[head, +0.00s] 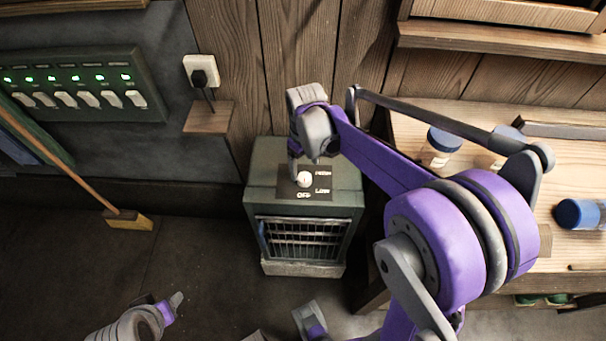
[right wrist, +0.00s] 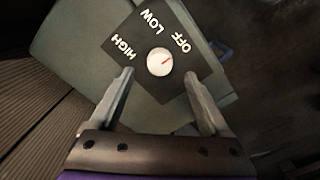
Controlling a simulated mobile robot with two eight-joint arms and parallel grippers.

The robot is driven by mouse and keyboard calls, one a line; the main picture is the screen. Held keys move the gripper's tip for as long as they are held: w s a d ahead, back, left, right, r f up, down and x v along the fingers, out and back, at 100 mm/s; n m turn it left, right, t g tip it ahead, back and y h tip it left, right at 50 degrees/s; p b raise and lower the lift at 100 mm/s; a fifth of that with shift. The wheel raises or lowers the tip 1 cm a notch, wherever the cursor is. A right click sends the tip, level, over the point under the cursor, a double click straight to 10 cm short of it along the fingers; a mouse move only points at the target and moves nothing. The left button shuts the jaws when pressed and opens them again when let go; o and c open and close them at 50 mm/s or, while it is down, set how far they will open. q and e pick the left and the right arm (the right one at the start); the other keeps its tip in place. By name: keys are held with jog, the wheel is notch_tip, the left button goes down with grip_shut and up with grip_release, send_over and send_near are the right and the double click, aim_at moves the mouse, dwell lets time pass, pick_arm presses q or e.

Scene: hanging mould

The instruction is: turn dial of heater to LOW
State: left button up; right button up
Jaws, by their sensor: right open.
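The heater (head: 262,196) is a dark green box with a front grille, standing on the floor. Its white round dial (head: 304,180) sits on a black plate on top, labelled HIGH, LOW and OFF. In the right wrist view the dial (right wrist: 158,63) has a red mark pointing roughly toward the OFF label. My right gripper (head: 298,162) is above the heater top; in the right wrist view its fingers are apart on either side of the dial, with nothing held. My left gripper (head: 172,303) is low at the left, away from the heater; its jaw opening is unclear.
A wooden bench (head: 575,245) with jars stands right of the heater. A switch panel (head: 85,90), a wall socket (head: 202,72) and a small wooden shelf (head: 208,118) are at the left. A broom (head: 128,219) leans there.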

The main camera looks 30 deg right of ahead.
aim_at(305, 177)
notch_tip(305, 177, down, 5)
dwell(0.3)
grip_shut()
dwell(0.4)
jog(key=shift+n, duration=0.4)
jog(key=n+b, duration=0.1)
jog(key=n, duration=1)
jog(key=shift+w, duration=0.1)
